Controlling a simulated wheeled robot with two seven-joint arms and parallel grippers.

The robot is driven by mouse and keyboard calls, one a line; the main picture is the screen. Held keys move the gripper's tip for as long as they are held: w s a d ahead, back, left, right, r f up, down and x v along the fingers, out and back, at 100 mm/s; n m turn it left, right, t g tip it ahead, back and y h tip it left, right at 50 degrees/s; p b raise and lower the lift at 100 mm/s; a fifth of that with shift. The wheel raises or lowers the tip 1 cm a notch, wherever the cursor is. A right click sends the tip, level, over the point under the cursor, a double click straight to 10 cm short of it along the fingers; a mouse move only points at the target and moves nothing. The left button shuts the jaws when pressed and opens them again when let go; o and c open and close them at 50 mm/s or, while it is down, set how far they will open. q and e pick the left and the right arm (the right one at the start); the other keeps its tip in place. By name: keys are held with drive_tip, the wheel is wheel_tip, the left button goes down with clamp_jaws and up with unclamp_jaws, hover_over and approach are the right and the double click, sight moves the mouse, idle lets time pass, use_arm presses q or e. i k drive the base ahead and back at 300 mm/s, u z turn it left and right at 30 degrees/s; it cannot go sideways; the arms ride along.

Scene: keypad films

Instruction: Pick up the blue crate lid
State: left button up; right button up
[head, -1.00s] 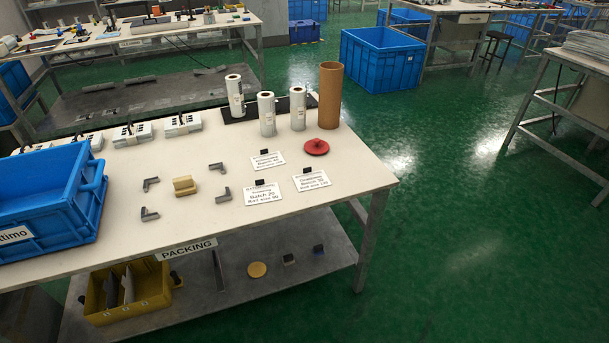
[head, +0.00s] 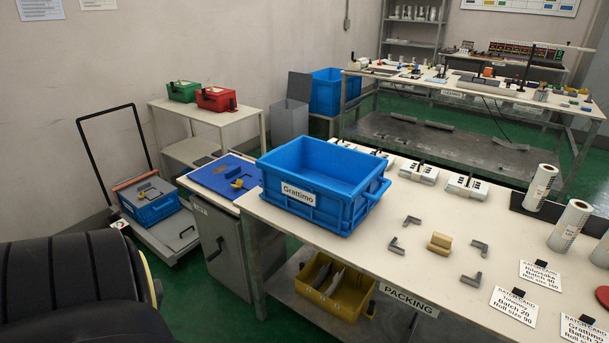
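A flat blue panel that looks like the blue crate lid (head: 212,176) lies on a grey cabinet left of the packing table. A small yellow-and-black piece (head: 237,184) sits on top of it. The open blue crate labelled Grattimo (head: 318,200) stands on the left end of the packing table, just right of the lid. It is empty as far as I can see. Neither of my grippers is in view.
The packing table (head: 405,262) carries grey corner pieces, a tan block (head: 440,242), white rolls and batch cards. A cart (head: 168,240) with a blue crate (head: 150,204) stands left of the cabinet (head: 222,250). Red (head: 216,98) and green (head: 184,91) boxes sit on a table behind.

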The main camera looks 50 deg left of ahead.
sight(218, 176)
drive_tip(key=u, duration=2.15)
